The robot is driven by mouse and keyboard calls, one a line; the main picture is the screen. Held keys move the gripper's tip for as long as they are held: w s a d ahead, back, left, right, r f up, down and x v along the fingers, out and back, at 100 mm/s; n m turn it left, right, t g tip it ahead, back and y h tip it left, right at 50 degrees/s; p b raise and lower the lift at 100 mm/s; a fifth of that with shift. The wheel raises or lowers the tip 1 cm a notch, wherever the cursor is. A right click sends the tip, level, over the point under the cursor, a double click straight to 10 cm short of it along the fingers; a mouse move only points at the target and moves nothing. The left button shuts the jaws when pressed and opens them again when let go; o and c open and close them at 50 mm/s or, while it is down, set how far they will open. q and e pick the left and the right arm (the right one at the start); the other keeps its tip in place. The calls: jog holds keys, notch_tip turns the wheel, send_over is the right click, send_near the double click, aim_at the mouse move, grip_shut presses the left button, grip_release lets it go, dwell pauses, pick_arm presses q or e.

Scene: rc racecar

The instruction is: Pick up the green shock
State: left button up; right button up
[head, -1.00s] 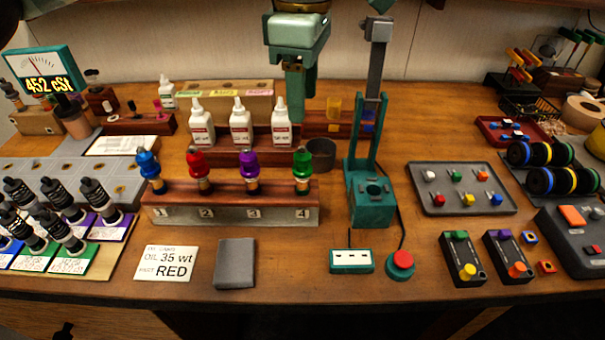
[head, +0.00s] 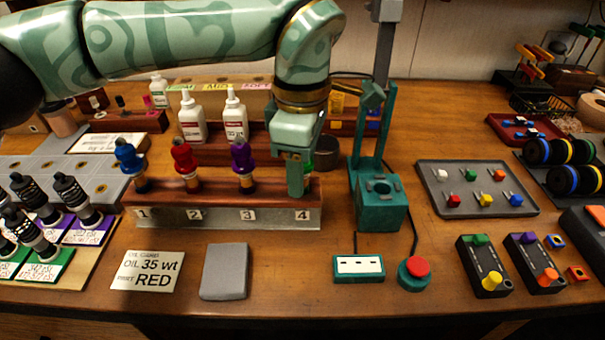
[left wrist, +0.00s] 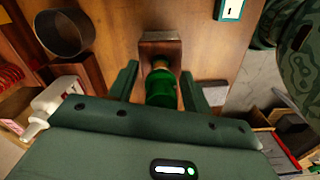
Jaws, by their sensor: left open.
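The green shock (left wrist: 161,88) stands in slot 4 at the right end of the numbered wooden rack (head: 220,213). In the head view it is mostly hidden behind my left gripper (head: 297,188). The left wrist view shows the left gripper (left wrist: 160,71) open, with one finger on each side of the green shock and a gap visible beside it. Blue (head: 126,156), red (head: 183,157) and purple (head: 242,156) shocks stand in slots 1, 2 and 3. My right gripper is not in view.
White bottles (head: 235,117) stand behind the rack. A teal press stand (head: 380,205) is close on its right, with a dark round cup (left wrist: 64,33) nearby. A grey pad (head: 224,271) and a label card (head: 147,270) lie in front.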

pick_arm(q)
jog(key=shift+r, duration=0.1)
jog(key=c, duration=0.9)
jog(key=shift+c, duration=0.2)
